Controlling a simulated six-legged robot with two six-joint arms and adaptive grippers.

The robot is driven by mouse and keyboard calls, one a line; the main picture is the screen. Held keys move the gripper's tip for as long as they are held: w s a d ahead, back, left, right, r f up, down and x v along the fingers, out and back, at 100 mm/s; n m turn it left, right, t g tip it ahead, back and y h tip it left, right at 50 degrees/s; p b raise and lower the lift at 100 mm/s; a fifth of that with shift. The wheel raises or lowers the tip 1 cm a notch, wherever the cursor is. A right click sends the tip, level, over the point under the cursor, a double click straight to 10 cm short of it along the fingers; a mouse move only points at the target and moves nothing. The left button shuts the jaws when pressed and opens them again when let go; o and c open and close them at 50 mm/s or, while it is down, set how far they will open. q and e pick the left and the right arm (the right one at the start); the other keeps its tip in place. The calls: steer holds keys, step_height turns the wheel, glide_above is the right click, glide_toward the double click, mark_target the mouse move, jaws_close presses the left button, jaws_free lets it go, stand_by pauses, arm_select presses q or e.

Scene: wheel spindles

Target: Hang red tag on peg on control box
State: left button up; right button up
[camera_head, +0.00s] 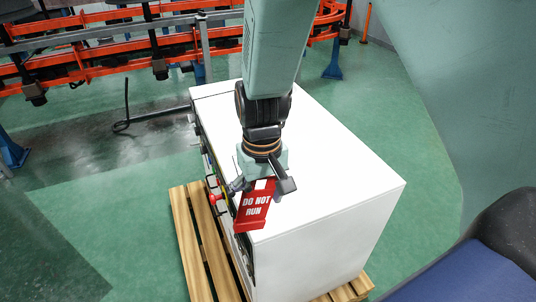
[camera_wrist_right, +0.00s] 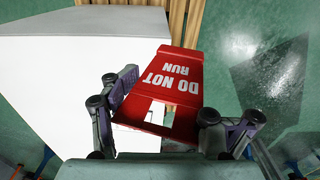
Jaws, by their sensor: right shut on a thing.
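The red tag (camera_head: 253,207) has white "DO NOT RUN" lettering. My right gripper (camera_head: 262,186) is shut on its upper end, above the near left edge of the white control box (camera_head: 325,180). In the right wrist view the tag (camera_wrist_right: 165,88) sits between the two fingers of the right gripper (camera_wrist_right: 170,118), and its cut-out end is closest to the palm. The box's control face is on its left side, seen at a steep angle, with small red and yellow parts (camera_head: 216,197). The peg cannot be made out. The left gripper is not in view.
The box stands on a wooden pallet (camera_head: 187,240). Orange and grey rails (camera_head: 100,50) run behind it, and a thin dark bar (camera_head: 150,117) lies near its back left. Green floor is open to the left. A blue padded thing (camera_head: 480,275) is at lower right.

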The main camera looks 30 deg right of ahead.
steer(key=w+d+r+m+p, duration=0.3)
steer(key=m+p, duration=0.3)
steer(key=m, duration=0.2)
steer(key=shift+w+d+r, duration=0.2)
steer(key=shift+w+d, duration=0.05)
steer(key=shift+w, duration=0.55)
steer(key=shift+w+d+r+m+p, duration=0.1)
steer(key=shift+w+d+m+p, duration=0.2)
steer(key=shift+m, duration=0.6)
steer(key=shift+c, duration=0.2)
steer(key=shift+o, duration=0.2)
steer(key=m, duration=0.1)
steer(key=w+d+m, duration=0.1)
steer(key=m, duration=0.1)
steer(key=w+m, duration=0.1)
steer(key=shift+w+d+r, duration=0.1)
steer(key=shift+d+r, duration=0.1)
steer(key=shift+r, duration=0.1)
steer(key=shift+w+d+r+m, duration=0.1)
steer(key=shift+w+m, duration=0.05)
steer(key=shift+m, duration=0.8)
steer(key=shift+w+d+r+m, duration=0.1)
steer(key=shift+m, duration=0.8)
steer(key=shift+w+d+m, duration=0.1)
steer(key=shift+w+m, duration=0.05)
steer(key=shift+m, duration=0.8)
